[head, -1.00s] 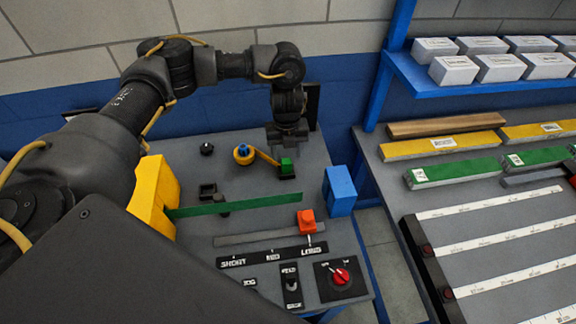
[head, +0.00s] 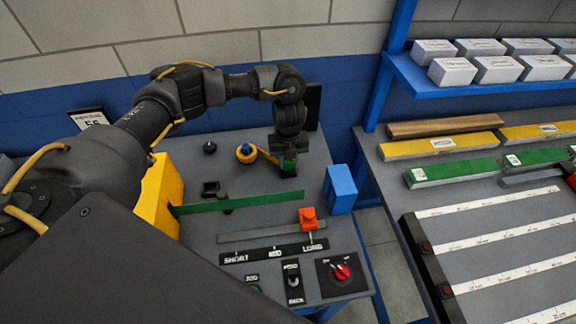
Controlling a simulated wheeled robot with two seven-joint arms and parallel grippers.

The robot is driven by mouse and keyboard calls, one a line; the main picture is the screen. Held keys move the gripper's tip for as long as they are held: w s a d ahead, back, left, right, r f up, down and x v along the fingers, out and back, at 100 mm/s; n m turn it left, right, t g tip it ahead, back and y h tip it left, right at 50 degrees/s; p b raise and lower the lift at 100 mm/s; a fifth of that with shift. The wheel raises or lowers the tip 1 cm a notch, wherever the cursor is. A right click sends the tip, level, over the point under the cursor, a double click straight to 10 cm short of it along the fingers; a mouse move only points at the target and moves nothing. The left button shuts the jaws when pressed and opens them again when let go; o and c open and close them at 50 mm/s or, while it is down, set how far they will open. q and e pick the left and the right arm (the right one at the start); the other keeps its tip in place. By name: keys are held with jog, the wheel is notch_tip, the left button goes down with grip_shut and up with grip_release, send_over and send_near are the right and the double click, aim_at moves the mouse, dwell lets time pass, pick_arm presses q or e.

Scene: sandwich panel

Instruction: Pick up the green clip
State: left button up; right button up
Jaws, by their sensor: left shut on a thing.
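The green clip (head: 288,168) sits at the right end of a short yellow strip on the grey bench panel. The strip runs from a yellow and blue round knob (head: 246,152). My left gripper (head: 289,158) points down over the clip and is shut on it; the fingers partly hide it. I cannot tell whether the clip is clear of the panel. My right gripper is not in view.
A blue block (head: 340,189) stands to the right of the clip. A long green strip (head: 240,202) and an orange slider (head: 308,218) are nearer. A yellow block (head: 161,205) stands left. Shelving with white boxes (head: 452,73) is at right.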

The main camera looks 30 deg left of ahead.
pick_arm(q)
jog(key=shift+r, duration=0.1)
jog(key=shift+r, duration=0.2)
jog(key=r, duration=0.3)
jog(key=shift+s, duration=0.2)
jog(key=s+r+b, duration=0.2)
jog(key=s+r, duration=0.7)
jog(key=s, duration=0.4)
jog(key=shift+s+d+r, duration=0.2)
jog(key=shift+s+d, duration=0.1)
jog(key=shift+s, duration=0.05)
jog(key=w+d+n, duration=0.1)
jog(key=n, duration=0.5)
jog(key=w+d+n, duration=0.1)
jog(key=w+n, duration=0.1)
jog(key=n, duration=0.4)
jog(key=w+d+r+n, duration=0.1)
jog(key=n, duration=0.4)
jog(key=shift+w+d+n, duration=0.15)
jog(key=shift+d+n, duration=0.25)
